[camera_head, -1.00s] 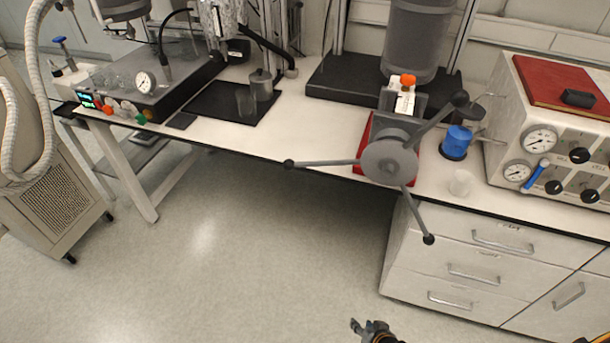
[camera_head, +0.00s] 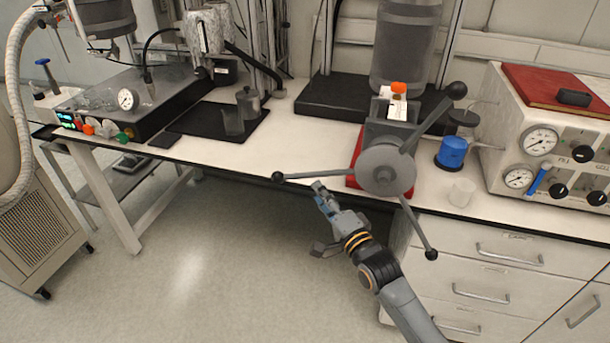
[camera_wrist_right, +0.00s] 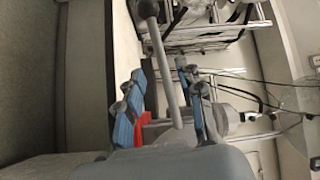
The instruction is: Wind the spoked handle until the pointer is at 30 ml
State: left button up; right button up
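The spoked handle (camera_head: 386,170) has a grey round hub and three spokes with dark ball ends, pointing left, upper right and lower right. It stands at the bench's front edge on a red base (camera_head: 355,160). My right gripper (camera_head: 322,197) is just below the left spoke, between its ball end and the hub. In the right wrist view its two blue-padded fingers (camera_wrist_right: 162,90) are apart, and a spoke (camera_wrist_right: 165,60) shows between them; I cannot tell whether they touch it. I cannot make out a pointer or a 30 ml mark. My left gripper is out of view.
A blue-capped jar (camera_head: 453,152) and a small clear cup (camera_head: 462,192) stand right of the handle. A control box with gauges (camera_head: 540,140) is at far right. Drawers (camera_head: 490,265) are below. The floor (camera_head: 200,270) in front of the bench is clear.

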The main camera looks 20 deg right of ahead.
aim_at(305, 176)
jog(key=x, duration=0.8)
jog(key=shift+w+a, duration=0.1)
jog(key=shift+w, duration=0.2)
grip_shut()
